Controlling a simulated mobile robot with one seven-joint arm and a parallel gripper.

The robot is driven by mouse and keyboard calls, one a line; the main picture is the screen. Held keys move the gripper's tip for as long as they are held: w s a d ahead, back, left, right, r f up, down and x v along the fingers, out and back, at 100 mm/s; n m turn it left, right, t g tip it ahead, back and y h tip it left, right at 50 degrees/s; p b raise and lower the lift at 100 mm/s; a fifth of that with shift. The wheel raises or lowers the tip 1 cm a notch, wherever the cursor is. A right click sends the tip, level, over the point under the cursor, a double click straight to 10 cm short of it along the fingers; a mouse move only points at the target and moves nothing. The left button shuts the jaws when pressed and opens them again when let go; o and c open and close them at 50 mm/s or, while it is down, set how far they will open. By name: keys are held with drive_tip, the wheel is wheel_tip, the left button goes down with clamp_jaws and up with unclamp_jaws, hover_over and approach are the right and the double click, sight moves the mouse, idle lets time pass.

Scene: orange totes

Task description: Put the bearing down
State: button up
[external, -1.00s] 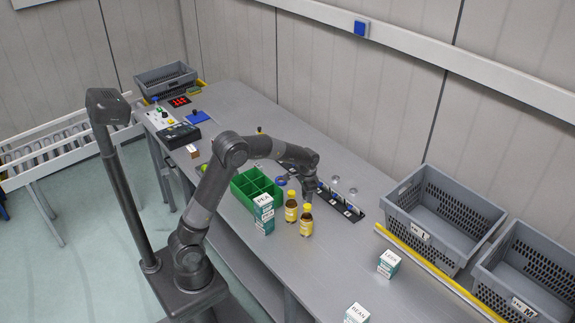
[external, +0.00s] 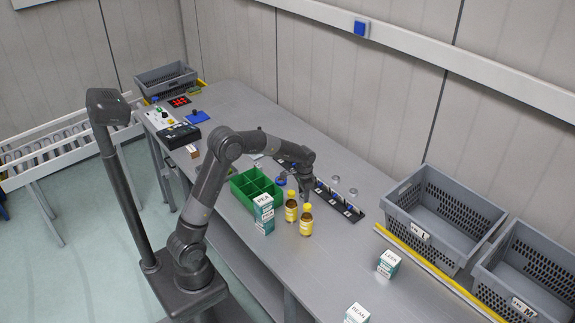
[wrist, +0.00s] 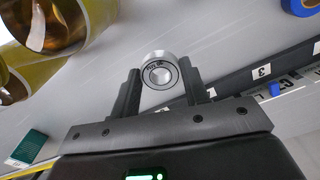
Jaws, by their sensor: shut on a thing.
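In the external view my gripper (external: 303,192) is low over the grey bench, just behind two amber bottles (external: 291,210) with yellow labels. The bearing is too small to make out there. I cannot tell whether it touches the bench top. A black strip (external: 347,206) with numbered white labels and small parts runs beside my gripper; the strip also shows at the right of the wrist view (wrist: 235,82).
A green divided box (external: 243,190) and stacked cartons (external: 264,222) stand left of the bottles. A blue ring (external: 281,180) lies close by. Grey crates (external: 425,235) stand at the right behind a yellow bar (external: 432,268).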

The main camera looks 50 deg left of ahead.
drive_tip(key=shift+d, duration=0.1)
drive_tip(key=s+d+r+n, duration=0.1)
drive_tip(key=s+d+r, duration=0.15)
drive_tip(key=d, duration=0.65)
drive_tip(key=s+d+r, duration=0.2)
drive_tip(key=d+r, duration=0.1)
drive_tip(key=d, duration=0.6)
hover_over(322, 217)
drive_tip(key=f, duration=0.6)
drive_tip(key=shift+s+d+f, duration=0.1)
drive_tip(key=shift+s+f, duration=0.15)
drive_tip(key=shift+f, duration=2.15)
drive_tip(key=o, duration=1)
drive_tip(key=shift+f, duration=0.15)
